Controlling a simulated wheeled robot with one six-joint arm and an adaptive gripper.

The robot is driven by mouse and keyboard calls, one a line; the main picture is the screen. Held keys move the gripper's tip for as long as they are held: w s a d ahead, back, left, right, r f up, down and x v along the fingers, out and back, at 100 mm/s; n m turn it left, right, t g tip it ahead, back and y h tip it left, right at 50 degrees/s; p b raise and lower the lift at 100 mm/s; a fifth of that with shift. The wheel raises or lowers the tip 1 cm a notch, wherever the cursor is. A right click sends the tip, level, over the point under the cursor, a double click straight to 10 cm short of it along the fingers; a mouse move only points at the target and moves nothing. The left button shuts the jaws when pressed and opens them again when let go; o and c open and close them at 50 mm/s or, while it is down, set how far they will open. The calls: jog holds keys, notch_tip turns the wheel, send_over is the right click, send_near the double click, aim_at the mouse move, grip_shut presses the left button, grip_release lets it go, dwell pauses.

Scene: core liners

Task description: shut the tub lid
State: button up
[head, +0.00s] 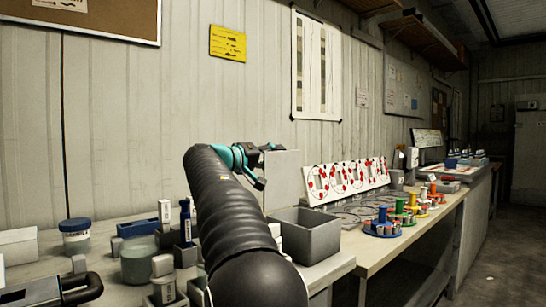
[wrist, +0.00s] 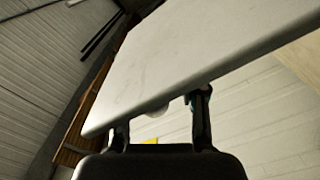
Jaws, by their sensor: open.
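The grey open-topped tub (head: 312,240) stands on the bench right of my arm. Its pale grey lid (head: 284,176) stands roughly upright at the tub's back left side, so the tub is open. In the wrist view the lid (wrist: 195,55) fills the upper middle as a large tilted panel. My gripper (head: 266,166) is open at the lid's upper left part. In the wrist view its two fingers (wrist: 160,115) reach up to the lid's near edge; I cannot tell whether they touch it. My arm hides the tub's left side and the lid's lower left.
A blue-lidded jar (head: 76,236), a greenish jar (head: 139,262) and small blocks crowd the bench to the left. The wall is close behind.

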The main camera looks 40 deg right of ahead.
grip_shut()
jog(key=shift+s+f, duration=0.1)
